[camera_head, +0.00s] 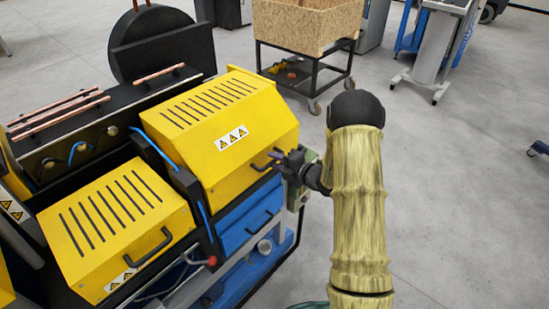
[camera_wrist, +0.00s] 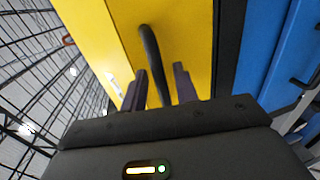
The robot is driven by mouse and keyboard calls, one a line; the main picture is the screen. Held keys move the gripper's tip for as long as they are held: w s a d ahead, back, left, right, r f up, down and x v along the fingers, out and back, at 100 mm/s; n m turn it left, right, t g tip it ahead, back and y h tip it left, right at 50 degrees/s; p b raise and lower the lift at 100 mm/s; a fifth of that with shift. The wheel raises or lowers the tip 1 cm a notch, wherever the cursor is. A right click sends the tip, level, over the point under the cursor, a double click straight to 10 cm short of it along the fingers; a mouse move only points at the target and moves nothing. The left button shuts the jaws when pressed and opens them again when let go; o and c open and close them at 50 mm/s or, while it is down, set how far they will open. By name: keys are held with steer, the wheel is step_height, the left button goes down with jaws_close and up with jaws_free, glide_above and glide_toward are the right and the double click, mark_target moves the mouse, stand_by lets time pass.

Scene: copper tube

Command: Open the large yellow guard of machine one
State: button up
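The large yellow guard (camera_head: 262,128) is a slotted yellow cover with warning labels on its front face. It sits lowered over the machine, in the middle of the head view. Its dark handle (camera_head: 262,163) is on the lower front right side. My gripper (camera_head: 283,160) is at this handle, with my arm reaching in from the right. In the wrist view the yellow guard (camera_wrist: 190,35) fills the upper middle. The handle (camera_wrist: 151,50) runs down between the two dark fingers of my gripper (camera_wrist: 161,84), with gaps visible on both sides. Its lower end is hidden behind the gripper body.
A smaller yellow guard (camera_head: 115,225) with its own handle is at lower left. A blue drawer (camera_head: 245,222) with a dark handle is below the large guard. Copper tubes (camera_head: 60,110) lie at left. A wooden crate on a cart (camera_head: 300,25) stands behind. Grey floor is clear at right.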

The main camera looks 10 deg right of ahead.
steer(key=shift+w+a+f, duration=0.1)
steer(key=shift+w+a, duration=0.2)
steer(key=shift+w, duration=0.15)
steer(key=shift+c, duration=0.4)
jaws_close()
steer(key=shift+d, duration=0.1)
